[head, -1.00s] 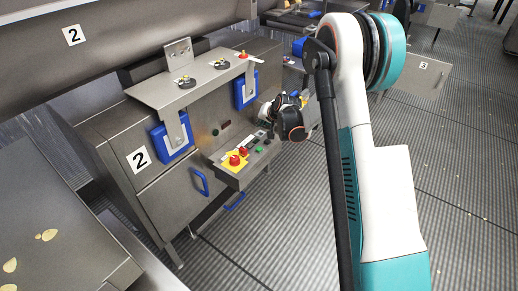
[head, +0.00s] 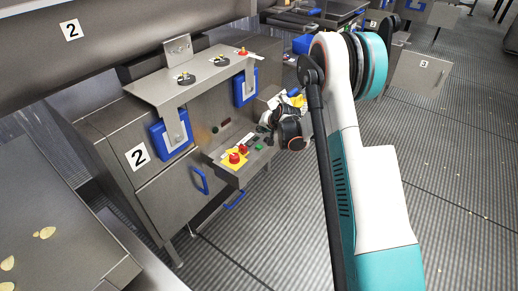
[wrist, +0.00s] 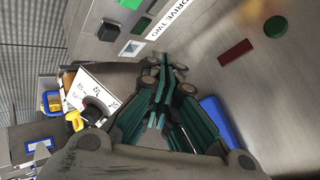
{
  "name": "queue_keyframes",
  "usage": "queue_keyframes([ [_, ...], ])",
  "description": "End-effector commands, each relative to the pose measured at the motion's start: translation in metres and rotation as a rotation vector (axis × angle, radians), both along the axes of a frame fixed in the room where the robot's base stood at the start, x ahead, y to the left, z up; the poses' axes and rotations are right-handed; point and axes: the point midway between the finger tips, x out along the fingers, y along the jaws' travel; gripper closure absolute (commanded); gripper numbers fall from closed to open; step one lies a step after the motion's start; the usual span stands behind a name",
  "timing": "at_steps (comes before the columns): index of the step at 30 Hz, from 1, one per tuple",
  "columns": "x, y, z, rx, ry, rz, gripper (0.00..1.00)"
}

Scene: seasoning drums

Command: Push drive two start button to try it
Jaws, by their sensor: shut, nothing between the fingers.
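The control box (head: 228,168) juts from the front of the machine marked 2. In the wrist view its grey face (wrist: 98,12) bears a white "DRIVE TWO" label (wrist: 168,18). I cannot tell which is the drive two start button. My gripper (wrist: 165,66) is shut and empty, its tips just below the label; contact is unclear. In the head view my gripper (head: 268,128) is at the box's far end.
A green button (head: 259,147) shows near my wrist. Behind, the cabinet panel has a green round button (wrist: 275,27) and a red rectangle (wrist: 235,52). Blue handles (head: 200,181) project below.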

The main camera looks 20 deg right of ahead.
Motion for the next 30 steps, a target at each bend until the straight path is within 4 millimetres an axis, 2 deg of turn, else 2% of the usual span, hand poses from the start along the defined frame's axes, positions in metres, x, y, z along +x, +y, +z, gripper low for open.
queue_keyframes([
  [1, 0.0, 0.0, -0.011, 0.0, 0.0, 0.0, 1.0],
  [6, 0.0, 0.0, -0.033, 0.0, 0.0, 0.0, 1.0],
  [15, 0.0, 0.0, -0.056, 0.0, 0.0, 0.0, 1.0],
  [30, 0.0, 0.0, -0.061, 0.0, 0.0, 0.0, 1.0],
])
